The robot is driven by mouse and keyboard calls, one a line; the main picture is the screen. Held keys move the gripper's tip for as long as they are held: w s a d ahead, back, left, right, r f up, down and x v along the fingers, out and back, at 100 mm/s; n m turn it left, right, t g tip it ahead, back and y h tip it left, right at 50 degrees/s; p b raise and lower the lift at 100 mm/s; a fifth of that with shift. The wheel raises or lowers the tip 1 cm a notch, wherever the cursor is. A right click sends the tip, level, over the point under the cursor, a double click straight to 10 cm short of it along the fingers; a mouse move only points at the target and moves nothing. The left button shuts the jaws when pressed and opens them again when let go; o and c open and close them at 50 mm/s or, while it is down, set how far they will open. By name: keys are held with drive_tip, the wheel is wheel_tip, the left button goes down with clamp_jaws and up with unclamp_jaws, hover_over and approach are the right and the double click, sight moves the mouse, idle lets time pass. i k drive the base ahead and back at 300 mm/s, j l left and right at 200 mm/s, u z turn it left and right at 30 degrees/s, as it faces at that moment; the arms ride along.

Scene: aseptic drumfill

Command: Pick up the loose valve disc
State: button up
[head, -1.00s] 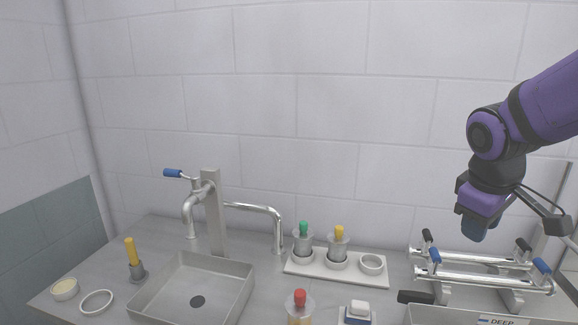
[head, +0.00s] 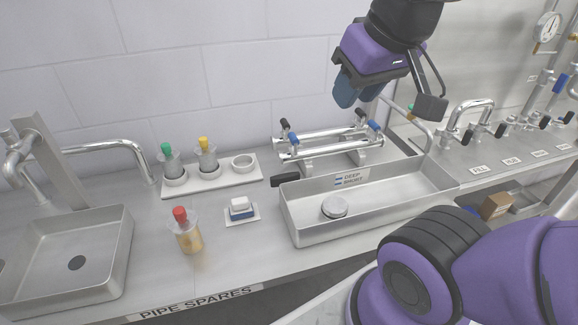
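A round, grey metal disc (head: 335,207), which looks like the loose valve disc, lies in the shallow steel tray (head: 300,238) marked "DEEP" and "SHORT". It sits near the tray's left front part, with nothing on top of it. My gripper (head: 345,100) hangs high at the top of the view, above and behind the tray, clear of the disc. Its blue fingertips point down. They overlap from this side, so I cannot tell the gap between them. I see nothing held in it.
A rack of steel pipes with blue and black handles (head: 330,145) stands behind the tray. A red-capped bottle (head: 186,230), a white-and-blue block (head: 240,208) and a white holder (head: 222,181) stand left of it. The sink (head: 120,255) is far left. Valved pipes (head: 470,115) are at right.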

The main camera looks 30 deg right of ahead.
sight(334, 207)
drive_tip(key=k+l+z, duration=0.1)
drive_tip(key=k+z, duration=0.15)
drive_tip(key=k, duration=0.4)
drive_tip(key=i+j+z, duration=0.1)
drive_tip(key=z, duration=0.35)
drive_tip(key=i+j+z, duration=0.1)
drive_tip(key=j+z, duration=0.2)
drive_tip(key=z, duration=0.15)
drive_tip(key=j+z, duration=0.25)
drive_tip(key=z, duration=0.2)
drive_tip(key=j, duration=0.5)
drive_tip(key=i, duration=0.05)
